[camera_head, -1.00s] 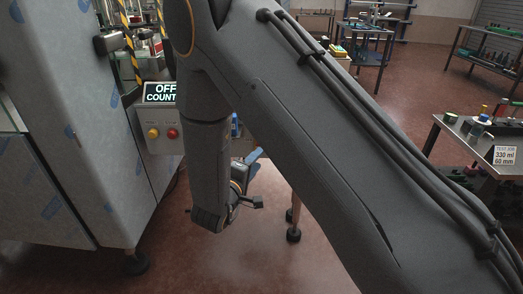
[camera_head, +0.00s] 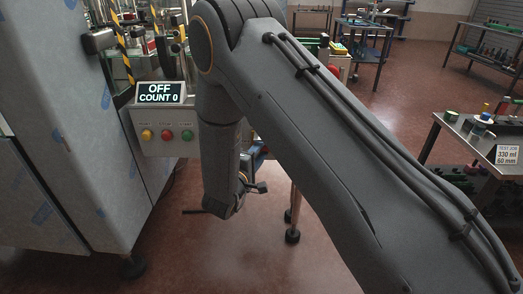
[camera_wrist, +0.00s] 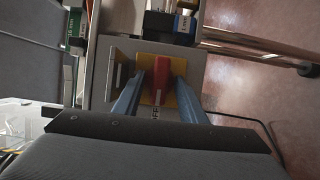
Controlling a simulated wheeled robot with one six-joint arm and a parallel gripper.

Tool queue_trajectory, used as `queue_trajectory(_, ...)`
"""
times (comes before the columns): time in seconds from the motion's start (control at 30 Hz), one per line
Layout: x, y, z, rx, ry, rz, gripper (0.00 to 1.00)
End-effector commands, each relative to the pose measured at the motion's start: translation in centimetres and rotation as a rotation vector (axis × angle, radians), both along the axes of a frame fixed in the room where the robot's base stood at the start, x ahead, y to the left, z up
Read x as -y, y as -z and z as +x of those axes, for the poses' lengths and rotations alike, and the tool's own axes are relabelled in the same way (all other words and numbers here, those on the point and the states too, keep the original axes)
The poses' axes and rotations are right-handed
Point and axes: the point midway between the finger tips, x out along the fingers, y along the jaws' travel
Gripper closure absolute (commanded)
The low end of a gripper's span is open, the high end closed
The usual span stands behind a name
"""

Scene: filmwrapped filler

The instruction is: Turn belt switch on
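In the wrist view a red switch handle (camera_wrist: 161,73) sits on a yellow plate (camera_wrist: 146,98) fixed to a grey box (camera_wrist: 190,63). My gripper (camera_wrist: 158,90) is open, with one blue-grey finger to each side of the red handle. I cannot tell whether either finger touches it. In the camera_head view my arm hides this switch and my fingers. A display (camera_head: 160,93) there reads OFF and COUNT 0.
A large metal machine cabinet (camera_head: 62,110) stands at the left. A table (camera_head: 502,150) with a sign reading 330 ml, 60 mm is at the right. In the wrist view a metal rail (camera_wrist: 250,53) and a dark cable (camera_wrist: 262,127) lie beside the switch box.

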Motion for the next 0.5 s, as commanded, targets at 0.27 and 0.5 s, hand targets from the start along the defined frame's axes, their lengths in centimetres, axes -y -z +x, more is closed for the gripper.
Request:
queue_trajectory(0.27, 0.05, 0.0, 0.01, 0.0, 0.001, 0.0, 0.84)
queue_trajectory(0.5, 0.05, -0.01, 0.0, -0.001, 0.001, 0.004, 1.0)
